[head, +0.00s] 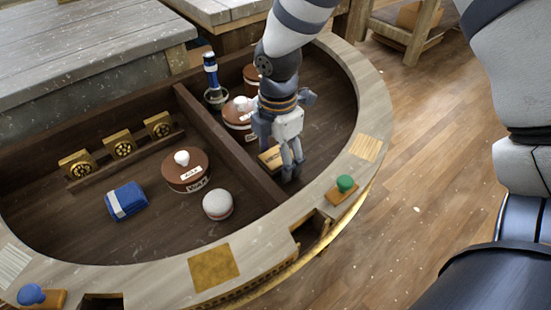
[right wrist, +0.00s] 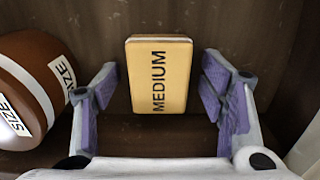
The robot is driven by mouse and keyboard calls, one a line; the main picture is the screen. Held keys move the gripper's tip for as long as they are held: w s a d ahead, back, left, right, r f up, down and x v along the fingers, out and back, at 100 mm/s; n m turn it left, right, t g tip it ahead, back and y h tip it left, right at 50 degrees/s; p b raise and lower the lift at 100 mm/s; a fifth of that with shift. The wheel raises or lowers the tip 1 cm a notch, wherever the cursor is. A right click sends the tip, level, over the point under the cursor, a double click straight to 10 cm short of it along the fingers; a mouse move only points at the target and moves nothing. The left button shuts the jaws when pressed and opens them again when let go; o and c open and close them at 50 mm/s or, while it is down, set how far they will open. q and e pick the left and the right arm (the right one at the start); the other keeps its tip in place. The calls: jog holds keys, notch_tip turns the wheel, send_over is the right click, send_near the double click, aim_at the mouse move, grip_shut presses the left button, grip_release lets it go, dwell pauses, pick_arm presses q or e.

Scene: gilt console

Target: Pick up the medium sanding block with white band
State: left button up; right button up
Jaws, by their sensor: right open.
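A yellow block marked MEDIUM (right wrist: 160,75) lies on the dark wooden floor of the right compartment. In the head view the block (head: 269,158) shows only in part, beside my right gripper (head: 285,175). In the right wrist view my right gripper (right wrist: 160,88) is open, with one finger on each side of the block and visible gaps to it. No white band can be made out on the face I see; a thin pale edge shows at its far end. A blue block with a white band (head: 126,201) lies in the left compartment. My left gripper is not in view.
A divider (head: 215,135) separates the compartments. A brown round pot with labels (right wrist: 35,85) stands close left of my right gripper. A blue bottle (head: 211,75) stands behind. The curved rim (head: 376,110) bounds the right side.

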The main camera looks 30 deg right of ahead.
aim_at(277, 155)
jog(key=c, duration=1.3)
jog(key=shift+c, duration=0.2)
notch_tip(277, 155, up, 10)
jog(key=shift+r+p, duration=0.1)
jog(key=shift+p, duration=0.6)
jog(key=o, duration=0.6)
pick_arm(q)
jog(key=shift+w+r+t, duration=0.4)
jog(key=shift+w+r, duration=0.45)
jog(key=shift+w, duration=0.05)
pick_arm(e)
jog(key=c, duration=0.4)
